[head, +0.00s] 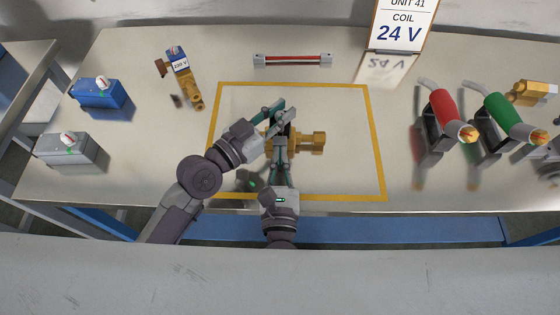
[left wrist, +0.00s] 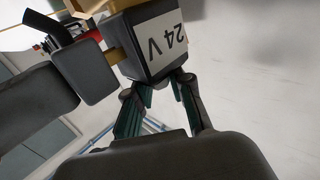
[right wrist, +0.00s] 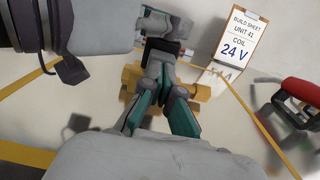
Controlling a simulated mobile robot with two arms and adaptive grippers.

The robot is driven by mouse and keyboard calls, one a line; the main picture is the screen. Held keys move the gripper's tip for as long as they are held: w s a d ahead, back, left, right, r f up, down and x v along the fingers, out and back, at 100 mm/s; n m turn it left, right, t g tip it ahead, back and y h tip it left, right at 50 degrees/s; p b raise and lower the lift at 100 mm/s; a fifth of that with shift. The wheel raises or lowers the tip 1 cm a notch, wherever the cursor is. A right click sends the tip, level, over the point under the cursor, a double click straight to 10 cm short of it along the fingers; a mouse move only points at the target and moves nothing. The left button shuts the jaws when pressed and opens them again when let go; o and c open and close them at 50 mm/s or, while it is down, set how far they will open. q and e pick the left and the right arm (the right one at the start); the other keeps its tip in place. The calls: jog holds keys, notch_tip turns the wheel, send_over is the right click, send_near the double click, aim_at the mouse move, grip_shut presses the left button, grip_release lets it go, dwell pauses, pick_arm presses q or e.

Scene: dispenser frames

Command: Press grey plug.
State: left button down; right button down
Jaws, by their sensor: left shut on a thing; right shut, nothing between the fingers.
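A dark coil with a 24 V label (left wrist: 160,48) fills the middle of the left wrist view. My left gripper (head: 278,108) is shut on it, with one finger on either side. A dark grey block that looks like the grey plug (left wrist: 78,72) is beside the coil, with a short brass piece between them. Whether the plug is fully seated cannot be told. The brass valve body (head: 312,142) lies partly hidden beneath both grippers.
A yellow outline (head: 378,150) surrounds the work area. A blue box (head: 100,95), a grey box (head: 70,150) and a 230 V valve (head: 182,68) are at left. Red (head: 443,108) and green (head: 502,110) handled tools stand at right. A build sheet (head: 402,25) reads 24 V.

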jog(key=shift+w, duration=1.05)
pick_arm(q)
jog(key=shift+s, duration=0.1)
jog(key=shift+d, duration=0.1)
pick_arm(e)
jog(key=shift+s, duration=0.2)
jog(key=s, duration=1.4)
